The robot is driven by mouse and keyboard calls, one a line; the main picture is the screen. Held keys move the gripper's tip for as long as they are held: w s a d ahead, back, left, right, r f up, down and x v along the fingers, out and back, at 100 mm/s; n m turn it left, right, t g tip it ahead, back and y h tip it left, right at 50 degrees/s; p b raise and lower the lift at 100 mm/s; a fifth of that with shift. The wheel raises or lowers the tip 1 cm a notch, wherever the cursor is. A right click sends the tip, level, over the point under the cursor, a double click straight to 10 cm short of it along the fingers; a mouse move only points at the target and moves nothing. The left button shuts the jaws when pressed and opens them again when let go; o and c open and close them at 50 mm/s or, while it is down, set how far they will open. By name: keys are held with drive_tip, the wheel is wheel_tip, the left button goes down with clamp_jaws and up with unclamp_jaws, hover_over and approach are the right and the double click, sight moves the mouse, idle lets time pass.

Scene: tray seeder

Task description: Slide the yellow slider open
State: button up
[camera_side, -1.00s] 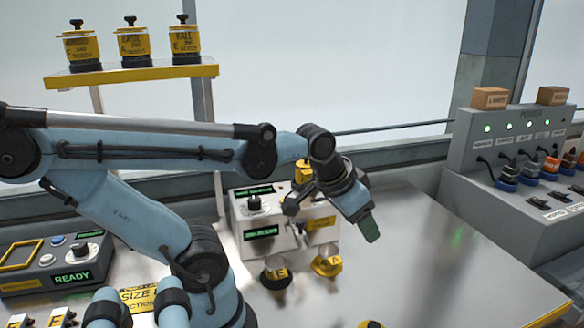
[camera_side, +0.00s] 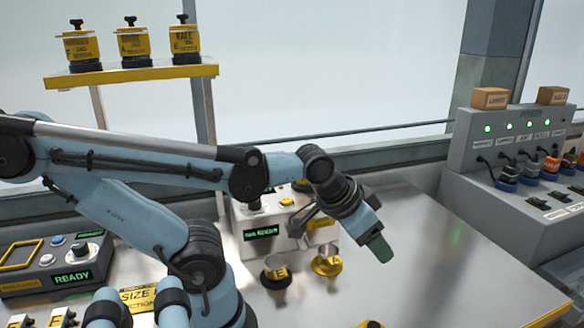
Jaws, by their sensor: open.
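My gripper (camera_side: 378,246) hangs tilted down and to the right, with a green pad at its tip. It looks empty, and the gap between its fingers is hard to see from here. A yellow label (camera_side: 322,222) and a round yellow button (camera_side: 286,200) show on this machine. I cannot tell for sure which yellow part is the slider; my wrist and arm hide some of the machine.
A control box (camera_side: 55,267) reading READY is at left. A shelf (camera_side: 135,75) with yellow-labelled jars is behind. A grey power panel (camera_side: 515,150) is at right. The table's right part (camera_side: 470,260) is clear.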

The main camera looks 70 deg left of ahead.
drive_tip(key=shift+c, duration=0.8)
drive_tip(key=shift+w+a+r, duration=0.15)
drive_tip(key=shift+a+r, duration=0.05)
drive_tip(key=shift+a, duration=0.05)
drive_tip(key=shift+c, duration=0.2)
drive_tip(key=w+a+r+n+g, duration=0.1)
drive_tip(key=a+r+n+g, duration=0.4)
drive_tip(key=a+n, duration=0.6)
drive_tip(key=w+a+r+n+g, duration=0.1)
drive_tip(key=a+r+n+g, duration=0.1)
drive_tip(key=a+r+n, duration=0.65)
drive_tip(key=shift+n, duration=0.75)
drive_tip(key=a+f, duration=0.1)
drive_tip(key=f, duration=0.8)
drive_tip(key=a+f, duration=0.1)
drive_tip(key=f, duration=0.3)
drive_tip(key=shift+w+a+f, duration=0.15)
drive_tip(key=shift+a+f, duration=0.15)
drive_tip(key=shift+f, duration=0.1)
clamp_jaws()
